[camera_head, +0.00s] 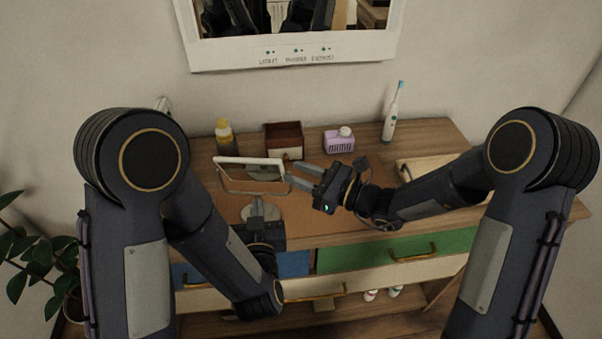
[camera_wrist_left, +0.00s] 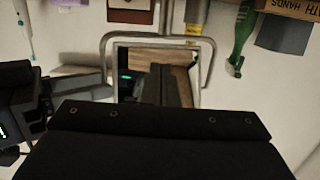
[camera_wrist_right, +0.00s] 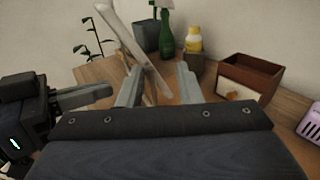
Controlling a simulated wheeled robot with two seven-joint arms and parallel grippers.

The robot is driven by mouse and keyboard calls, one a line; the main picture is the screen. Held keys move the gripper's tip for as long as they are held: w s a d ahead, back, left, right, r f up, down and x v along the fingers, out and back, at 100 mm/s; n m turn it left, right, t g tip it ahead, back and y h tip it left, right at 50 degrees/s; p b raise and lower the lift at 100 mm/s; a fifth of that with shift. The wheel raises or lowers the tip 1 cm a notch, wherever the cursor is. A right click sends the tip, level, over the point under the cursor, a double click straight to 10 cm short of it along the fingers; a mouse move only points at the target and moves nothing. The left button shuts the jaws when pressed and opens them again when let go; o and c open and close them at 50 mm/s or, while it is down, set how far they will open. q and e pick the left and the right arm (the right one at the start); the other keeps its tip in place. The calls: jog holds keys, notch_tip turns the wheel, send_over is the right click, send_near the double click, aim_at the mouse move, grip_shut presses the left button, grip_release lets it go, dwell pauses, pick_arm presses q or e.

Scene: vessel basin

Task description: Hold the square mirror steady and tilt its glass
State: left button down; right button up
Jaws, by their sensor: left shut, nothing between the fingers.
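The square mirror (camera_head: 238,161) stands on the counter, its pale-edged glass tilted in a metal U-shaped bracket on a stand (camera_head: 259,209). My left gripper (camera_head: 262,222) is low in front of the stand, shut and empty; its fingertips are hard to make out in the head view. In the left wrist view, the bracket (camera_wrist_left: 207,50) and glass (camera_wrist_left: 148,54) are ahead of its fingers (camera_wrist_left: 168,80). My right gripper (camera_head: 301,176) is open at the mirror's right side. In the right wrist view, the mirror's edge (camera_wrist_right: 141,46) shows beyond and between its spread fingers (camera_wrist_right: 158,82); contact is unclear.
Behind the mirror are a yellow-capped bottle (camera_head: 224,134), a brown box (camera_head: 284,138), a purple basket (camera_head: 339,143) and an electric toothbrush (camera_head: 392,112). A wall mirror (camera_head: 290,52) hangs above. Drawers (camera_head: 425,250) are below the counter, and a plant (camera_head: 38,260) is at left.

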jog(key=shift+d, duration=0.1)
jog(key=v, duration=1.1)
jog(key=shift+s+d, duration=0.2)
jog(key=shift+d, duration=0.15)
jog(key=shift+r, duration=0.15)
